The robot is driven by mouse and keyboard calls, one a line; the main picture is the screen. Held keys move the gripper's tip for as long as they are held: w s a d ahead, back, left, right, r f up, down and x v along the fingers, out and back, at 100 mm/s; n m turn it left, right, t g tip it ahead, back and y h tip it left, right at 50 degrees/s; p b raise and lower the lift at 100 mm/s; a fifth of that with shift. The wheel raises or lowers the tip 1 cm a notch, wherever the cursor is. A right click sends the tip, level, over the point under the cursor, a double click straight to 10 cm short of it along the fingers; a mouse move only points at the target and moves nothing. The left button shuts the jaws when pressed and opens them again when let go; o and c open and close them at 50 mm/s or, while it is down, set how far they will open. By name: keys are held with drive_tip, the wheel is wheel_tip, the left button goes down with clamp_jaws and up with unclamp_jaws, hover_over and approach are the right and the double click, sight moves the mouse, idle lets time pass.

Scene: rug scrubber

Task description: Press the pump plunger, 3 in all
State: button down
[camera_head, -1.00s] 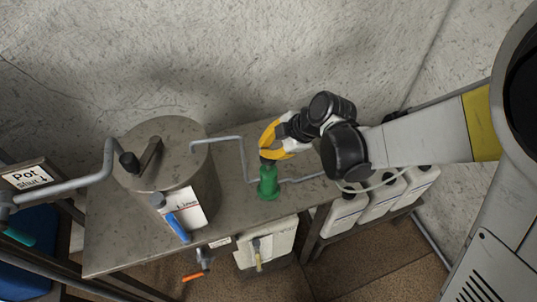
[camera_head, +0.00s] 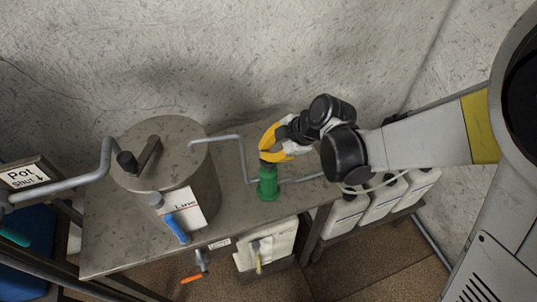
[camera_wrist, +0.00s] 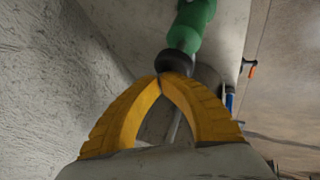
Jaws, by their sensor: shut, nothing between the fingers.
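The pump is a green upright body (camera_head: 268,186) on the bench, with a dark plunger knob on top. In the wrist view the green body (camera_wrist: 193,22) is at the top and the black knob (camera_wrist: 178,61) is just beyond my fingertips. My gripper (camera_head: 264,155) has yellow fingers and comes in from the right, over the knob. In the wrist view my gripper (camera_wrist: 162,76) is shut, its tips together and empty. The tips overlap the knob's near edge in that view; they look at or very near contact. The plunger's stem is hidden.
A large metal pot (camera_head: 165,170) with a lever on its lid stands left on the bench (camera_head: 110,235). Grey pipes run from it past the pump. Several white jugs (camera_head: 381,200) stand at the right. A sign (camera_head: 24,174) is at far left. The wall is close behind.

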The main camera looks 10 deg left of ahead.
drive_tip(key=shift+f+b, duration=1)
drive_tip(key=shift+f, duration=0.1)
idle(0.6)
drive_tip(key=shift+r, duration=0.1)
drive_tip(key=shift+r+p, duration=1.65)
drive_tip(key=shift+r, duration=0.65)
drive_tip(key=shift+r+p, duration=1.8)
drive_tip(key=shift+r, duration=0.75)
